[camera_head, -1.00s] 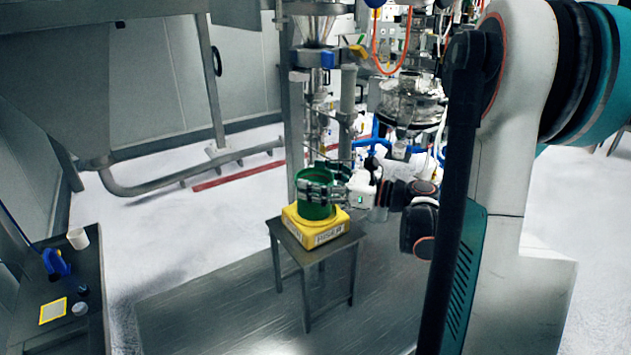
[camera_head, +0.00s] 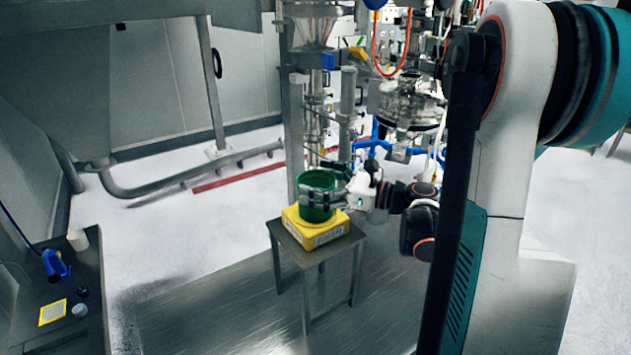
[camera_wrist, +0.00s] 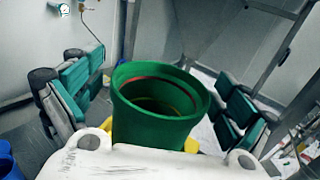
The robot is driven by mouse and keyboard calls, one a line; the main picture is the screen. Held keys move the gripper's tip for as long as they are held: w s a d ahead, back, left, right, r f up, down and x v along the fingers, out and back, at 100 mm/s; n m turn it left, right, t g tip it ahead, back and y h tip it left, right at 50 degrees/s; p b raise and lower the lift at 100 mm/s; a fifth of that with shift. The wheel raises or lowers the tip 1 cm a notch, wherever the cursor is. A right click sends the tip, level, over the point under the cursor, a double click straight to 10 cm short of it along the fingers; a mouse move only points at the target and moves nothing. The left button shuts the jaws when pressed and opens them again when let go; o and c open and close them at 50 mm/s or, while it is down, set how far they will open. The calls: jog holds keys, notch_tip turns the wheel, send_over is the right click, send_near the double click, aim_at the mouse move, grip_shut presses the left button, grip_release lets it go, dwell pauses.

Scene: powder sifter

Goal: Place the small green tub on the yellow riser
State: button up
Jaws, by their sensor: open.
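The small green tub (camera_head: 317,196) stands upright on the yellow riser (camera_head: 316,232), which sits on a small grey metal stool. My gripper (camera_head: 325,195) is at the tub from the right, with its fingers around the tub's side. In the wrist view the tub (camera_wrist: 158,105) is between the two spread finger pads of my gripper (camera_wrist: 160,100), with a visible gap on each side. The tub's open rim faces up and shows a reddish ring inside. A bit of the yellow riser (camera_wrist: 192,145) shows behind the tub; the rest is hidden.
The stool (camera_head: 285,239) stands on a metal floor plate. A steel post and sifter pipework (camera_head: 317,110) rise close behind it. A dark side table (camera_head: 85,310) at the left bears a white cup (camera_head: 77,240) and a blue item (camera_head: 55,263). Floor between them is clear.

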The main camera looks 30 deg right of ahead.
jog(key=v, duration=1.2)
jog(key=shift+b, duration=0.3)
